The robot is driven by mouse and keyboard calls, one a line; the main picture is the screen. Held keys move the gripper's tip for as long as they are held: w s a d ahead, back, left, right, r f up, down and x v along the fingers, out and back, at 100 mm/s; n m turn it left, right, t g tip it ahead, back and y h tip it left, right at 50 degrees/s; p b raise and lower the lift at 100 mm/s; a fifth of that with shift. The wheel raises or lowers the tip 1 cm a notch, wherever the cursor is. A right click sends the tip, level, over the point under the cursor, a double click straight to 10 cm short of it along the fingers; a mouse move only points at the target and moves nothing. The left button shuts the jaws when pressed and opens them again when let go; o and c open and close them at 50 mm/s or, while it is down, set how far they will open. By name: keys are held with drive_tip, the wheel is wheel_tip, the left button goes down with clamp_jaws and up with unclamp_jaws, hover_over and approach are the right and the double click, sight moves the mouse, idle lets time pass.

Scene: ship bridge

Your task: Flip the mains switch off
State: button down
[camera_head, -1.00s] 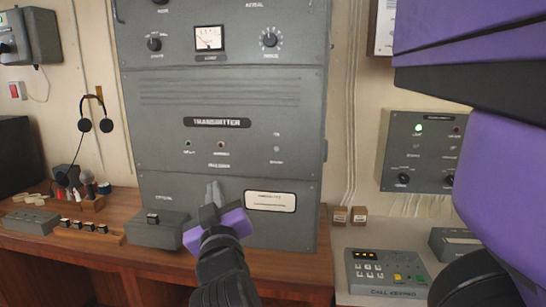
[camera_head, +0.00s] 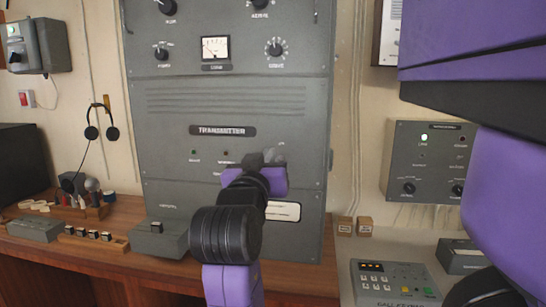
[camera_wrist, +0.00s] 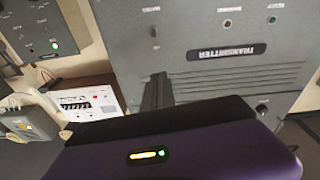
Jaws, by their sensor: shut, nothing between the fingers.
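The grey transmitter cabinet (camera_head: 290,100) stands against the back wall. My gripper (camera_head: 272,156) is shut and empty, raised in front of the panel. In the head view its tip covers the toggle's area. In the wrist view the dark fingers (camera_wrist: 158,92) point toward the toggle, with a visible gap in the picture. Contact is not seen.
Two small indicator lamps (camera_wrist: 250,20) sit beside the toggle. A grey box (camera_head: 160,238) stands on the wooden desk (camera_head: 130,262) below. A call keypad (camera_head: 392,282) is at lower right. A wall panel (camera_head: 430,160) with a lit green lamp is at right.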

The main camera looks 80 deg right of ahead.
drive_tip(key=r+p, duration=0.1)
drive_tip(key=p, duration=0.2)
hover_over(281, 157)
drive_tip(key=a, duration=0.4)
drive_tip(key=shift+w+d+f, duration=0.1)
drive_tip(key=shift+d+f, duration=0.05)
drive_tip(key=shift+f, duration=0.45)
drive_tip(key=shift+d+f, duration=0.1)
drive_tip(key=shift+f, duration=0.45)
drive_tip(key=shift+d+f, duration=0.3)
drive_tip(key=shift+f, duration=0.35)
drive_tip(key=shift+f+b, duration=0.15)
drive_tip(key=shift+b, duration=0.3)
drive_tip(key=shift+f+b, duration=0.15)
drive_tip(key=shift+b, duration=0.25)
drive_tip(key=shift+h, duration=0.3)
drive_tip(key=shift+a+b, duration=0.1)
drive_tip(key=shift+b, duration=0.35)
